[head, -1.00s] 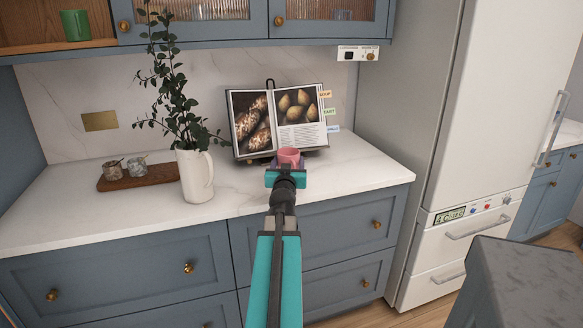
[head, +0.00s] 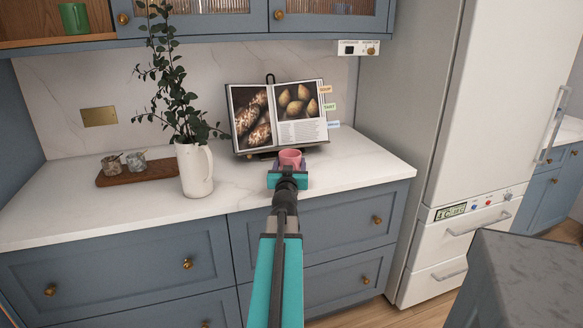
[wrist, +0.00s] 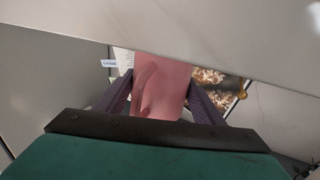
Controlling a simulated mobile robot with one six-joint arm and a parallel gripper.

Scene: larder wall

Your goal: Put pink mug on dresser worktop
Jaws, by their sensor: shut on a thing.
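The pink mug (head: 290,157) is at my gripper's tip in the head view, in front of the cookbook stand and over or on the white dresser worktop (head: 245,184). In the wrist view the pink mug (wrist: 160,85) sits between the two dark fingers of my gripper (wrist: 162,100), its handle facing the camera. My gripper, also in the head view (head: 289,168), is shut on it. The mug's base is hidden behind the gripper, so I cannot tell whether it touches the worktop.
An open cookbook (head: 278,115) on a stand is close behind the mug. A white jug (head: 194,170) with leafy stems stands to the left, beside a wooden board (head: 140,175) with two small jars. The worktop is clear to the mug's right. A green mug (head: 74,18) is on the upper shelf.

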